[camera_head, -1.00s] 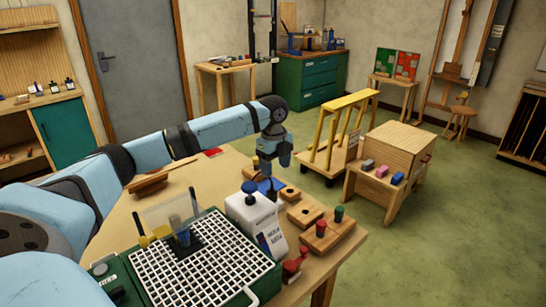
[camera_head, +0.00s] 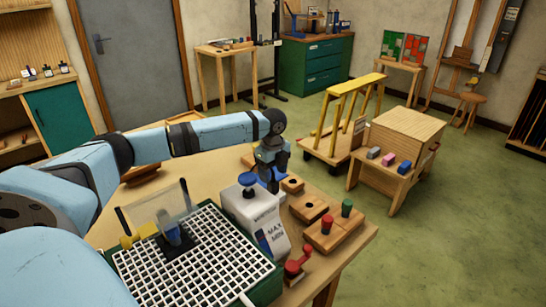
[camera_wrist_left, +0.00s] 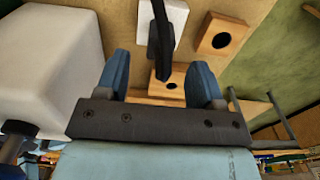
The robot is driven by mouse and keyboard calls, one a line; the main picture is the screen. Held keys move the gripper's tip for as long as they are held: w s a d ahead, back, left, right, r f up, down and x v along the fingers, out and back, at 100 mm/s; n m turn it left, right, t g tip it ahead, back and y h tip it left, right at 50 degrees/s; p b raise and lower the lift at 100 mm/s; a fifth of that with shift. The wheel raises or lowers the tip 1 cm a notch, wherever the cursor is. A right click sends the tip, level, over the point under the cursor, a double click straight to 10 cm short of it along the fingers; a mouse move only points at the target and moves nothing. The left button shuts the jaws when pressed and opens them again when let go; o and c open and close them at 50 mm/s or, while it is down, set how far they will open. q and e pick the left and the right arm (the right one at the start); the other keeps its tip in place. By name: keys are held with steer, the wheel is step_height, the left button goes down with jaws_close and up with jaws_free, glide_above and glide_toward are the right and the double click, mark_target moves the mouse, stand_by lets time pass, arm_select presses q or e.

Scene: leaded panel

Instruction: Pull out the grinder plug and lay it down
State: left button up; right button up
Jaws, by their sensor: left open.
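My left gripper (camera_head: 270,183) is open, pointing down just behind the white box with a blue knob (camera_head: 252,207). In the left wrist view its two blue fingers (camera_wrist_left: 160,80) are apart. A black piece, seemingly the plug with its lead (camera_wrist_left: 158,38), shows beyond and between them in front of a white plate (camera_wrist_left: 175,20). I cannot tell whether the fingers touch it or how deep it sits. In the head view the plug is hidden by the gripper and white box. The grinder (camera_head: 205,262), a green tray with a white grid, stands in front. My right gripper is not in view.
Wooden blocks with holes (camera_head: 308,207) stand right of the gripper; one also shows in the wrist view (camera_wrist_left: 221,40). A block with red and green pegs (camera_head: 335,232) and a red piece (camera_head: 297,264) stand near the table's right edge. A clear shield (camera_head: 160,210) rises over the grid.

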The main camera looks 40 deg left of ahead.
mark_target(273, 181)
arm_select(q)
step_height(273, 181, down, 6)
steer(key=shift+r, duration=0.15)
steer(key=shift+c, duration=0.3)
steer(key=c, duration=1)
steer(key=shift+r+p, duration=0.5)
steer(key=shift+p, duration=0.1)
steer(key=shift+r, duration=0.15)
steer(key=shift+r+p, duration=0.25)
steer(key=shift+p, duration=0.45)
stand_by(0.5)
steer(key=shift+r+p, duration=0.6)
steer(key=shift+p, duration=0.3)
